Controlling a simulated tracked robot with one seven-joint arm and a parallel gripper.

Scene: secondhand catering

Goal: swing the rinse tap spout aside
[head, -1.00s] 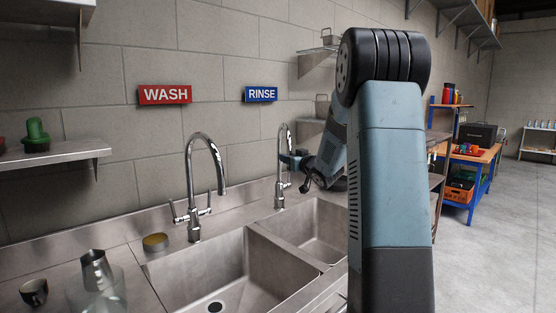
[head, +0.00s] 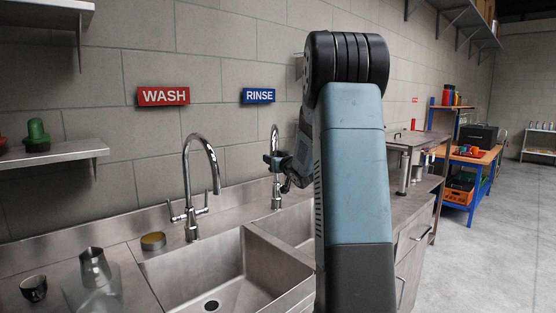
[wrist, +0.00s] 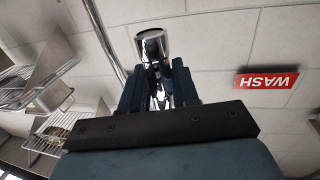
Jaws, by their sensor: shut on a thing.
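The rinse tap (head: 276,195) is a chrome gooseneck at the back of the right-hand sink, below the blue RINSE sign (head: 258,96). Its spout (head: 275,133) looks narrow, almost edge-on, in the head view. My gripper (head: 271,160) is at the spout, coming from the right. In the wrist view my gripper (wrist: 158,67) has its two dark blue fingers shut on the chrome spout (wrist: 153,43), whose round end shows just past the fingertips. My forearm hides the right part of the rinse sink (head: 290,224).
The wash tap (head: 191,165) stands left of the rinse tap, above the wash sink (head: 190,272). A tin (head: 153,240), a metal jug (head: 94,272) and a dark mug (head: 34,288) are on the left counter. A wall shelf (head: 60,155) is at left.

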